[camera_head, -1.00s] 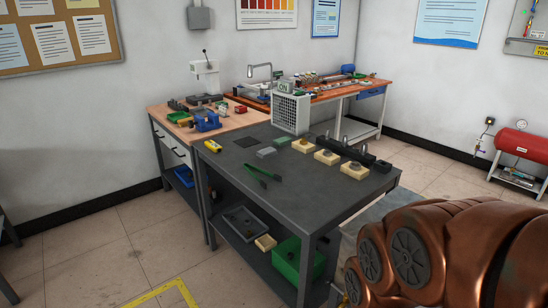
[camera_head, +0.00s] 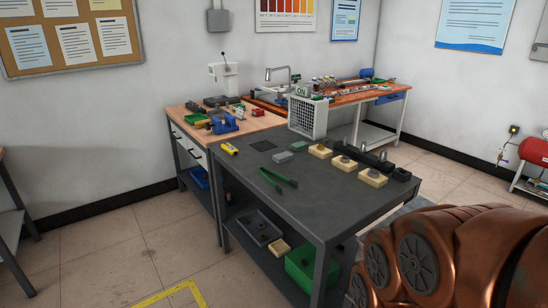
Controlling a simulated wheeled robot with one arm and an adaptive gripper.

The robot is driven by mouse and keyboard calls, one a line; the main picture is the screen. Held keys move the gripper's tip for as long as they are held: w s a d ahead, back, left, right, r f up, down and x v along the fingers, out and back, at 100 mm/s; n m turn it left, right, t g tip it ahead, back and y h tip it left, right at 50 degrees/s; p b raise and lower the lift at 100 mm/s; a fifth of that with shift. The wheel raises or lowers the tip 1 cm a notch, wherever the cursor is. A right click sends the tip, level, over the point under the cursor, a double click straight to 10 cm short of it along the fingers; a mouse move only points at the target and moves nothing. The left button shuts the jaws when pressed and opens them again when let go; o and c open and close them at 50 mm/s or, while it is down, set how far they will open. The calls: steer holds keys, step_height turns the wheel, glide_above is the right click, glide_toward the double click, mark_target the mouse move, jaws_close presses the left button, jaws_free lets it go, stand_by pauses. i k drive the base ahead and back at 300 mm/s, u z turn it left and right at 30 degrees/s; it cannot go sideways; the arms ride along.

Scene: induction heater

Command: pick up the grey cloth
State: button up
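A small grey block-like or folded item (camera_head: 283,156) lies on the dark workbench (camera_head: 325,205), near its middle back; it may be the grey cloth, but it is too small to tell. A flat dark square (camera_head: 263,146) lies just behind and left of it. My gripper is not in view.
Green-handled tongs (camera_head: 279,178), a yellow device (camera_head: 229,149) and several cream blocks with dark round tops (camera_head: 372,177) are on the bench. A white heater unit (camera_head: 308,116) stands at the back. The floor left of the bench is clear.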

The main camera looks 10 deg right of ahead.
mark_target(285, 156)
steer(key=u, duration=0.8)
steer(key=i, duration=1.45)
steer(key=u, duration=0.35)
steer(key=i, duration=1.65)
steer(key=z, duration=1.45)
steer(key=i, duration=0.75)
steer(key=z, duration=0.55)
